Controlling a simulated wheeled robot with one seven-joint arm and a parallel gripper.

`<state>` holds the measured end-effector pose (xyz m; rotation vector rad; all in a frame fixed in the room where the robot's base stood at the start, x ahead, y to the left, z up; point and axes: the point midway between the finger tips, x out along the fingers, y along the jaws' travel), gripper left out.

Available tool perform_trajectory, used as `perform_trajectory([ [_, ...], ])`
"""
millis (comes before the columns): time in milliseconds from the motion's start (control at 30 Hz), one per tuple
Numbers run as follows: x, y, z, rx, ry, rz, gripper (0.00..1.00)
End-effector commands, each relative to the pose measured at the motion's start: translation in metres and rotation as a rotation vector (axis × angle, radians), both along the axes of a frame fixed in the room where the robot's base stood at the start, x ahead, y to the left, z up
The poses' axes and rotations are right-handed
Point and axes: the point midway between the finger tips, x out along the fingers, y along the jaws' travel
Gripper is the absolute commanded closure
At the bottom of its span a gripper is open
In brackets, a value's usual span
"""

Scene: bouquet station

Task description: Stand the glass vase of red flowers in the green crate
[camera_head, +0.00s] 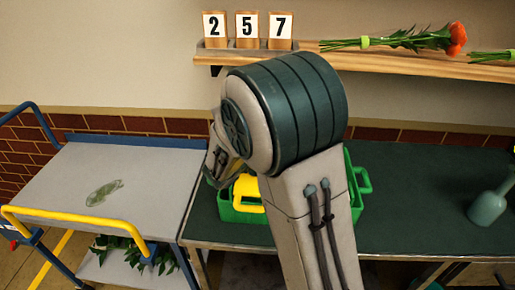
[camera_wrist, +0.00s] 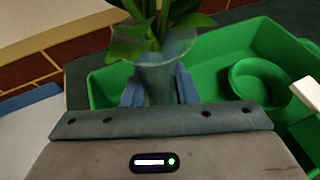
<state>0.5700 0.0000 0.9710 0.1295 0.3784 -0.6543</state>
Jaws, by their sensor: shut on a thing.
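My gripper (camera_wrist: 160,92) is shut on the glass vase (camera_wrist: 161,72), with one blue finger on each side of it. The vase looks roughly upright in the wrist view. Green leaves and stems (camera_wrist: 155,22) rise from its mouth; the red blooms are out of frame. The green crate (camera_wrist: 262,38) spreads behind and to the right of the vase, whose base is hidden by my gripper. I cannot tell the vase's height over the crate. In the head view my arm hides the vase and much of the crate (camera_head: 232,213).
A yellow object (camera_head: 247,188) is at the crate in the head view. A round green container (camera_wrist: 258,82) sits inside it. A grey trolley (camera_head: 60,185) bears a translucent greenish thing (camera_head: 103,192).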

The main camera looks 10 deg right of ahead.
Motion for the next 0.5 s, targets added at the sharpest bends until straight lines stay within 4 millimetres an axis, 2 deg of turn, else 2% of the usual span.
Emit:
perform_trajectory([
  [267, 0.0006, -0.0002, 0.0018, 0.0, -0.004, -0.001, 1.0],
  [300, 0.0006, -0.0002, 0.0018, 0.0, -0.004, -0.001, 0.71],
  [367, 0.0005, -0.0002, 0.0017, 0.0, -0.004, -0.001, 0.54],
  [400, 0.0005, -0.0001, 0.0016, 0.0, -0.004, -0.001, 0.48],
  [500, 0.0004, -0.0001, 0.0011, -0.001, -0.002, 0.0, 0.48],
])
